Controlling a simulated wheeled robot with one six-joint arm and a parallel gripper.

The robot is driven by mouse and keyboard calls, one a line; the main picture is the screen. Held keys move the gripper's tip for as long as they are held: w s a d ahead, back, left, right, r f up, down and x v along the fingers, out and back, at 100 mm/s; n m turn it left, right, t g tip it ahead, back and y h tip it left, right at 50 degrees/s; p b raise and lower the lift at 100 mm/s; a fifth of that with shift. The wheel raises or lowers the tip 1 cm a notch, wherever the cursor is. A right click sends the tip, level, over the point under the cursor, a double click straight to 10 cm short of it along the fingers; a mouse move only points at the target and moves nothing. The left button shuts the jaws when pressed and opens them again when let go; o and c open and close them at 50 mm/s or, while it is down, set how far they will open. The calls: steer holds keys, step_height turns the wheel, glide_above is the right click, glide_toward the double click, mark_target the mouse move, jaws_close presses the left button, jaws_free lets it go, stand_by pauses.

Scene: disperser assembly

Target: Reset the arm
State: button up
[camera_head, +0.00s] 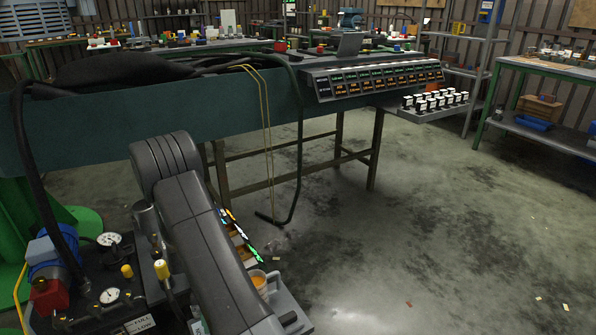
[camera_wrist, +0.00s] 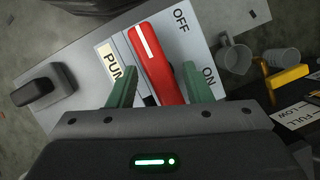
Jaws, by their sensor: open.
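My gripper (camera_wrist: 160,67) is open. Its two green fingers stand on either side of a red switch handle (camera_wrist: 152,48) with a white line on it. I cannot tell whether either finger touches the handle. The handle sits on a light panel (camera_wrist: 205,42) marked OFF and ON, with a partly hidden label beginning PUM (camera_wrist: 113,66). My gripper does not show in the head view, where my arm hides part of the lower middle.
In the head view, a machine with gauges (camera_head: 109,296) and yellow-capped parts stands lower left. A green workbench (camera_head: 110,120) with cables crosses behind my arm. A black handle (camera_wrist: 45,87) and grey cups (camera_wrist: 234,55) are near my gripper. Floor (camera_head: 430,230) at right is open.

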steer(key=m+y, duration=0.1)
steer(key=m, duration=0.2)
steer(key=shift+d+m+b, duration=0.1)
steer(key=shift+m+b, duration=0.25)
steer(key=shift+m, duration=0.05)
steer(key=shift+s+d+r, duration=0.1)
